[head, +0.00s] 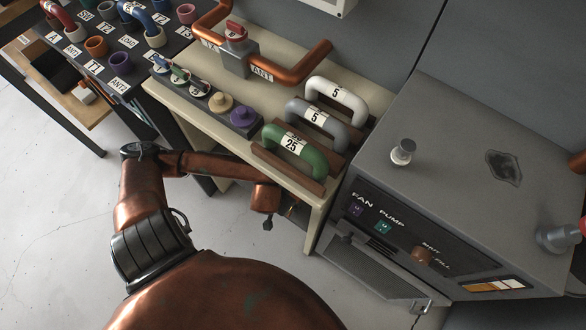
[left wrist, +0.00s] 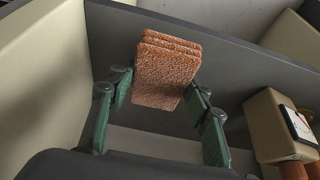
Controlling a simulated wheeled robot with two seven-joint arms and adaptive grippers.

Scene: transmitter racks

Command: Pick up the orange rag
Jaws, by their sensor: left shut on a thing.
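The orange rag (left wrist: 166,70) is a folded, rough-textured stack in the upper middle of the left wrist view. My left gripper (left wrist: 157,92) has its green fingers on either side of the rag and is shut on it. The rag's lower part shows between the fingers. In the head view my left arm reaches under the edge of the cream bench, and its gripper and the rag cannot be made out there. My right gripper is in neither view.
The cream bench (head: 190,98) carries several handles and knobs. A grey cabinet (head: 450,150) with switches stands to the right. In the left wrist view a grey panel edge (left wrist: 245,62) runs behind the rag, and a beige box (left wrist: 268,125) is at the right.

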